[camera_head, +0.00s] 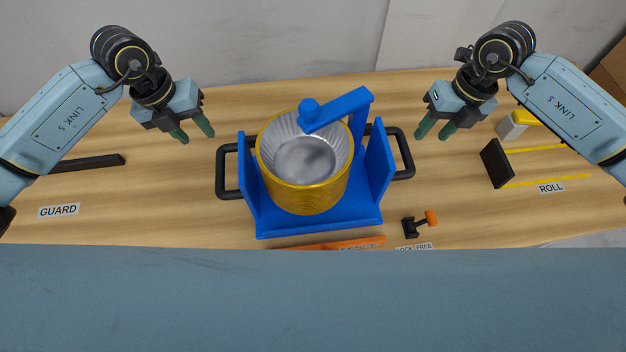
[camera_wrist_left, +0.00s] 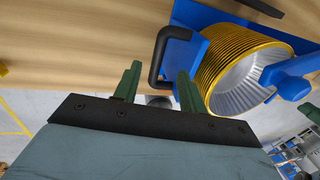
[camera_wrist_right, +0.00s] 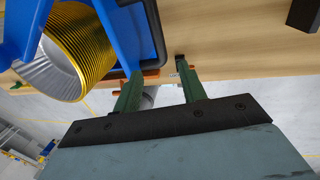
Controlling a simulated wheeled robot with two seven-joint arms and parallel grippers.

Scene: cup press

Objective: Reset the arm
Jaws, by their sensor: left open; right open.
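My left gripper (camera_head: 197,134) is open and empty in the air at the upper left, left of the blue press. Its green fingers stand apart in the left wrist view (camera_wrist_left: 158,80). My right gripper (camera_head: 433,133) is open and empty at the upper right, right of the press. Its fingers also stand apart in the right wrist view (camera_wrist_right: 158,75). The blue press frame (camera_head: 320,222) stands mid-table with a lever arm (camera_head: 343,106) over a gold ribbed cup (camera_head: 305,198) with a silver inside. Neither gripper touches the press or the cup.
Black handles (camera_head: 228,186) (camera_head: 405,152) stick out on both sides of the press. A black bar (camera_head: 88,163) lies left near a GUARD label (camera_head: 59,211). At right are a black block (camera_head: 494,163), a ROLL label (camera_head: 551,188) and a small black-orange lock lever (camera_head: 419,224). An orange strip (camera_head: 330,244) lies in front.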

